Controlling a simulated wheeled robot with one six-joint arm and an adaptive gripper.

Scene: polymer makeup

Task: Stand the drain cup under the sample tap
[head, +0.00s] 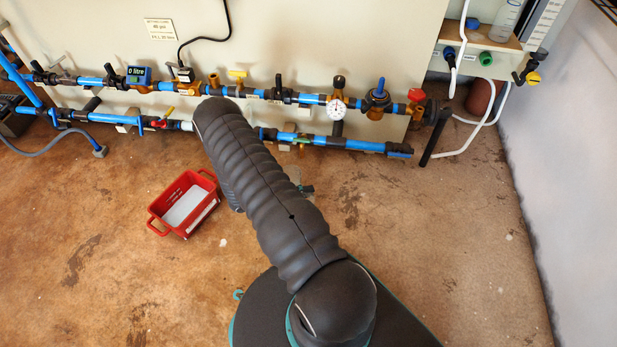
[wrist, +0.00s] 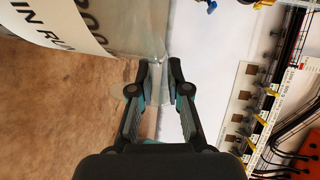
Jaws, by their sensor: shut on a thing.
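In the wrist view my gripper (wrist: 159,72) is shut on a clear, thin-walled piece that appears to belong to the drain cup (wrist: 150,30). The cup is large and close at the top left, with a white label reading part of "IN RU". Only part of the cup shows there, and its base is out of view.
Blue pipes (head: 310,97) run in two rows along the pale wall panel. A red crate (head: 203,215) with a white inside stands on the brown floor, left of my arm. A pressure gauge (head: 336,107) is on the upper pipe. The floor right of my arm is clear.

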